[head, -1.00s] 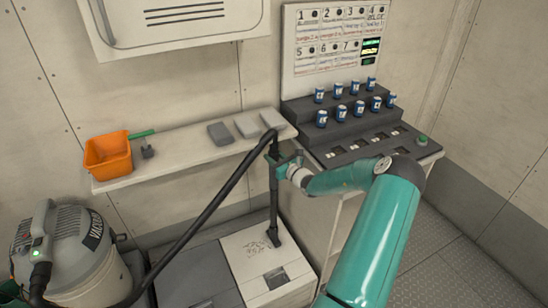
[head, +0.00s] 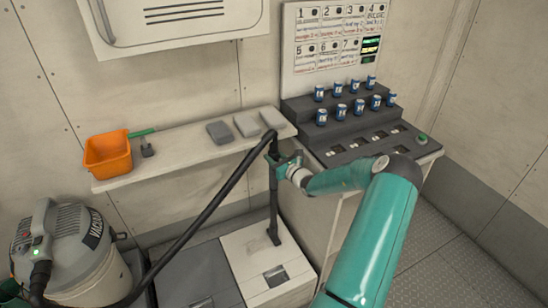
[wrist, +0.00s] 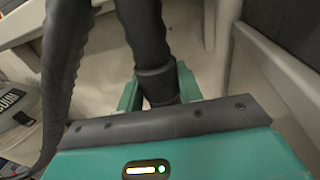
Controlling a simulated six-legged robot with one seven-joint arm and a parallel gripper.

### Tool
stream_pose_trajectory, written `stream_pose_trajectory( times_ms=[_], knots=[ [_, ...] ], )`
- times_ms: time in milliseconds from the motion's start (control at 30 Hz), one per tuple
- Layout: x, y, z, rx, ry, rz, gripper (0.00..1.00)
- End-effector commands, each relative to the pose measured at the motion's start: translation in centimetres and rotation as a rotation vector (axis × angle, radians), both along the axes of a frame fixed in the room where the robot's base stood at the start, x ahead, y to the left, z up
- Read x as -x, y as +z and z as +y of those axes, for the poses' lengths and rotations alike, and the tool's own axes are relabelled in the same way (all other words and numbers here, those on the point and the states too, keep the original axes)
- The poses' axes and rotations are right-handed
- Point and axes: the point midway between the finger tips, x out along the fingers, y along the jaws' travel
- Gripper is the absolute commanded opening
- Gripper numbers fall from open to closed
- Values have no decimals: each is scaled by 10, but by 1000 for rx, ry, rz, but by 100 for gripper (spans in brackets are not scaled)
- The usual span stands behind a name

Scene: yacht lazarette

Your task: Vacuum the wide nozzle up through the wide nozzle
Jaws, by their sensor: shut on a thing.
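My gripper (head: 281,162) is shut on the black vacuum wand (head: 273,195) and holds it nearly upright; in the wrist view my gripper (wrist: 158,92) closes around the wand's dark collar (wrist: 158,82). The wand's wide nozzle (head: 274,238) is at its lower end, down at the pale locker lid (head: 286,258). Whether it touches the lid is hard to tell. Faint specks (head: 256,245) show on the lid left of the nozzle. A black hose (head: 205,215) runs from the wand to the grey vacuum (head: 62,240), which shows a green light. No second wide nozzle is visible.
A shelf (head: 185,158) above the lid holds an orange bin (head: 107,154), a green-handled brush (head: 146,145) and grey blocks (head: 219,132). A stepped console (head: 345,125) with several blue cans stands at right. A grey lid (head: 195,275) adjoins the pale one.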

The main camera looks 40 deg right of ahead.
Motion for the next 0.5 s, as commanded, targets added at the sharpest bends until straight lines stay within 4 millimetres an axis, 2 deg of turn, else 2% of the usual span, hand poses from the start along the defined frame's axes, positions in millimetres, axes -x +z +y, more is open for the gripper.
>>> stream_pose_trajectory(
  times_ms=[500],
  knots=[
    [-1, -8, 0, 1, 0, -3, 13]
  ],
)
